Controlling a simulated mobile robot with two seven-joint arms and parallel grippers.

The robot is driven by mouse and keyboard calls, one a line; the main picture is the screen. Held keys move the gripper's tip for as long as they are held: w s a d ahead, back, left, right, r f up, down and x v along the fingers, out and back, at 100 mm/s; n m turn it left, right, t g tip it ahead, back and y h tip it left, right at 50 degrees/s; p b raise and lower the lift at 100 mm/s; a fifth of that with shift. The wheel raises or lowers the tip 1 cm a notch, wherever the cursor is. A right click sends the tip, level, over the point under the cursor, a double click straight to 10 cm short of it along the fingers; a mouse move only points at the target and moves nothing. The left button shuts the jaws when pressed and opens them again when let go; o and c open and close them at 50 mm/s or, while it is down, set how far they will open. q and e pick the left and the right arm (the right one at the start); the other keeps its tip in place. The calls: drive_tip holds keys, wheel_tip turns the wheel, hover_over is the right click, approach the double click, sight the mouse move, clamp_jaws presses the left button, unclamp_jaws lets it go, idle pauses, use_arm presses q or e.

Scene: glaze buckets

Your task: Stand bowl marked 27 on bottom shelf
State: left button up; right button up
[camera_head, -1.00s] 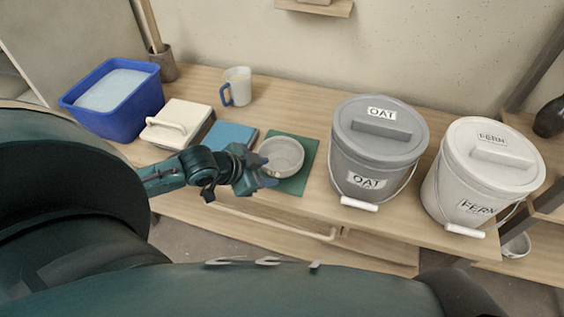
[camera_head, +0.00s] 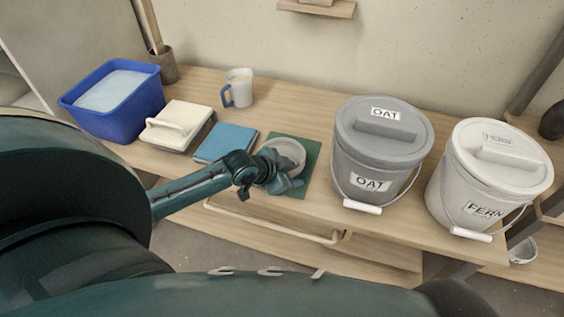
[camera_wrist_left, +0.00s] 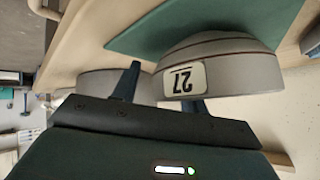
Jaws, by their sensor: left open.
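The grey bowl (camera_head: 284,151) stands on a green mat (camera_head: 311,158) on the wooden table. In the left wrist view the bowl (camera_wrist_left: 235,60) carries a pale label reading 27, which appears upside down. My left gripper (camera_head: 284,182) is at the bowl's near side, covering part of it in the head view. In the wrist view its open fingers (camera_wrist_left: 162,92) are apart, with one overlapping the bowl's lower edge; contact cannot be told. A shelf unit (camera_head: 552,233) stands at the far right; its lower part is cut off. My right gripper is not in view.
Grey OAT bucket (camera_head: 350,158) and pale FERN bucket (camera_head: 455,180) stand right of the mat. A white bowl (camera_head: 523,252) sits low right.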

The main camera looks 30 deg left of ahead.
use_arm(q)
drive_tip(key=shift+c, duration=0.2)
clamp_jaws()
drive_tip(key=shift+r, duration=0.1)
